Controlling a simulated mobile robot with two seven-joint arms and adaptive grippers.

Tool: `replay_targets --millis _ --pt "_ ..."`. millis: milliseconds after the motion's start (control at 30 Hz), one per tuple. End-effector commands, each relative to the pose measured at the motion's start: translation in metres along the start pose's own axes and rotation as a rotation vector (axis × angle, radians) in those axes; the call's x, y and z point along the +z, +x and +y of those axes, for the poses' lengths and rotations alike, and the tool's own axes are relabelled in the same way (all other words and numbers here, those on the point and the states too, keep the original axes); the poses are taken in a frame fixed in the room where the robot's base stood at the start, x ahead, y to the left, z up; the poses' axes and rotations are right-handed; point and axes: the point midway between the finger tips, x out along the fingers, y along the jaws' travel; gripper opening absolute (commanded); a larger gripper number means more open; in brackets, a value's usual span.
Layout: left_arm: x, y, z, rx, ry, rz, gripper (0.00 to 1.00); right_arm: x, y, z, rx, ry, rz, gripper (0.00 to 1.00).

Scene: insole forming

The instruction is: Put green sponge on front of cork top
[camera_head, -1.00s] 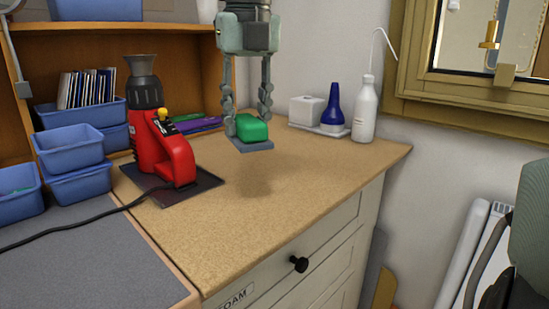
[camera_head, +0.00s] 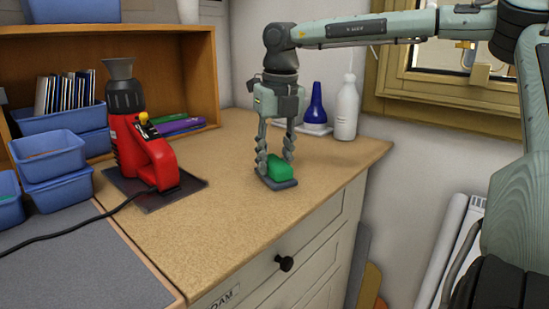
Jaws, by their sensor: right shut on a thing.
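The green sponge (camera_head: 284,172), with a flat dark grey underside, is between the two fingers of my right gripper (camera_head: 276,165). The gripper points straight down and is shut on the sponge. The sponge is level, low over the right part of the cork top (camera_head: 225,215), very close to it or touching; I cannot tell which. My left gripper is out of view.
A red heat tool (camera_head: 145,155) stands on a dark plate to the left, with a black cable. Behind are a white bottle (camera_head: 346,110) and a blue bottle (camera_head: 316,104). Blue bins (camera_head: 55,160) stand at left. The front cork is clear.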

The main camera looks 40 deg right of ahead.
Motion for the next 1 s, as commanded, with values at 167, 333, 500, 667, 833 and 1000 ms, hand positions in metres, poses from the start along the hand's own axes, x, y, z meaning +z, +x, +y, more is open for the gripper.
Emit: replay_targets --millis 167,333,500,667,833,1000 --pt "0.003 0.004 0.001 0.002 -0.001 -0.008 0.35 0.0 0.001 0.0 0.0 0.0 -0.002 0.0" --pt "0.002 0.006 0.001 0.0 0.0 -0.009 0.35 0.0 0.004 0.0 0.0 0.0 -0.002 0.0" --pt "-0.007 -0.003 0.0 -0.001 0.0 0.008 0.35 0.0 0.003 0.0 0.0 0.0 -0.002 0.52" --pt "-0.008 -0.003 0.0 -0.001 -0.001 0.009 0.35 0.0 0.003 0.0 0.0 0.0 -0.001 0.56" --pt "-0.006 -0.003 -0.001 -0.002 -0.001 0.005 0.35 0.0 0.002 0.0 0.0 0.0 -0.001 0.56" --pt "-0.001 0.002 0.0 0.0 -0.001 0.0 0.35 0.001 -0.013 0.0 -0.001 0.0 -0.004 0.56"
